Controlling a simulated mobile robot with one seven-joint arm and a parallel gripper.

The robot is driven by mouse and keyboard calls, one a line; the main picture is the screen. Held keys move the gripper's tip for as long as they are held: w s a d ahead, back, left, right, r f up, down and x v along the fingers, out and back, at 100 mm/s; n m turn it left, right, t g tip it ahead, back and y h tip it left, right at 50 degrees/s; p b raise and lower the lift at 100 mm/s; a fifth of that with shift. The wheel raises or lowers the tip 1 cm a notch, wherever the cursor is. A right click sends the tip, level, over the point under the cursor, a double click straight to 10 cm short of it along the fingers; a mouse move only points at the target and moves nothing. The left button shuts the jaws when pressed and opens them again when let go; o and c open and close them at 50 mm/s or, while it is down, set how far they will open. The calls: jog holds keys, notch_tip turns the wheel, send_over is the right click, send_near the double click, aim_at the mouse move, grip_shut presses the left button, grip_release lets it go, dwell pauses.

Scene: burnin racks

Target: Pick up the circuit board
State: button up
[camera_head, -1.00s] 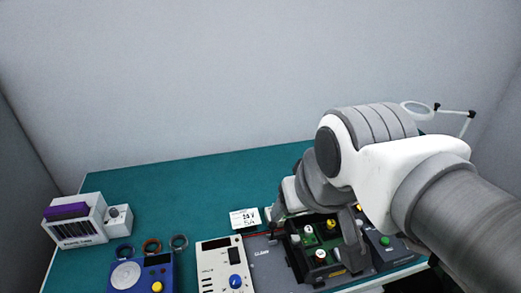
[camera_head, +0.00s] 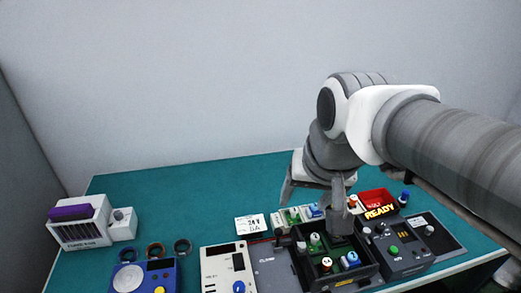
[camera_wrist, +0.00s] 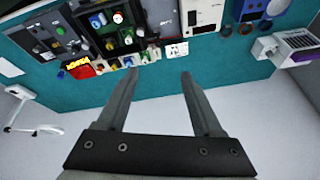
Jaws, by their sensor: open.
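My gripper (camera_head: 311,208) is open, with its two fingers spread above the back edge of the black tray. In the wrist view the open gripper (camera_wrist: 157,76) has nothing between its fingers. No plain bare circuit board stands out. A pale strip with small coloured parts (camera_head: 292,216) lies just behind the tray, partly hidden by my fingers, and may be the board; I cannot tell. The black tray (camera_head: 305,270) holds several coloured knob-like parts and dark green pieces. In the wrist view the tray (camera_wrist: 108,53) lies beyond the fingertips, toward the top.
A white label card (camera_head: 250,224), a cream meter (camera_head: 222,262) and a blue device (camera_head: 140,277) are to the left. The teal tabletop (camera_head: 190,195) behind is clear.

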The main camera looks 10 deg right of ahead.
jog(key=w+d+f+m+g+b, duration=0.25)
jog(key=w+d+f+m, duration=0.25)
jog(key=w+m, duration=0.25)
jog(key=m+g+b, duration=0.2)
jog(key=m+b, duration=0.2)
jog(key=m, duration=0.3)
send_over(315, 236)
jog(key=f, duration=2.1)
jog(key=shift+w+d+f, duration=0.15)
jog(key=shift+w, duration=0.1)
jog(key=f, duration=0.5)
jog(key=shift+s+f, duration=0.1)
jog(key=shift+s, duration=0.15)
grip_shut()
